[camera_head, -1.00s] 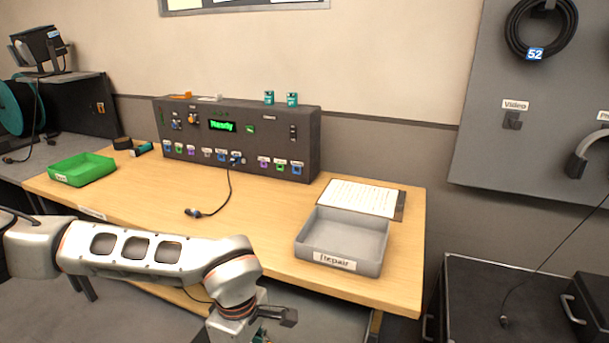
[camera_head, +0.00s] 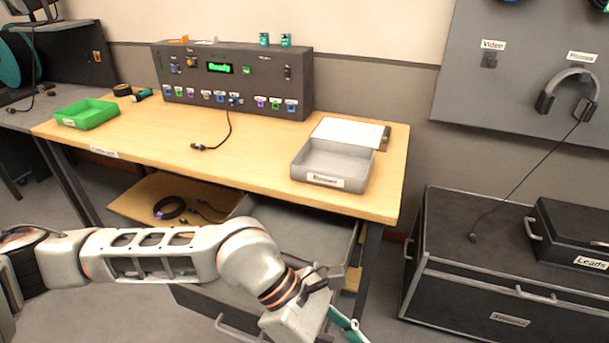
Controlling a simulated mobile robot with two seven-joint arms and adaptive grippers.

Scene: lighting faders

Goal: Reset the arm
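My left arm reaches in from the left, low in front of the table. My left gripper (camera_head: 328,292) is at its end, in front of the open grey drawer (camera_head: 318,238). A teal piece (camera_head: 346,325) shows just below the gripper; I cannot tell whether it is held or part of the gripper. The fingers are partly hidden, so their opening is unclear. My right gripper is not in view.
On the wooden table (camera_head: 235,170) stand a console (camera_head: 200,82) reading "Ready", a green tray (camera_head: 87,114) and a grey tray (camera_head: 333,166). A plug lead (camera_head: 212,146) lies on top. Black cases (camera_head: 490,275) stand at right.

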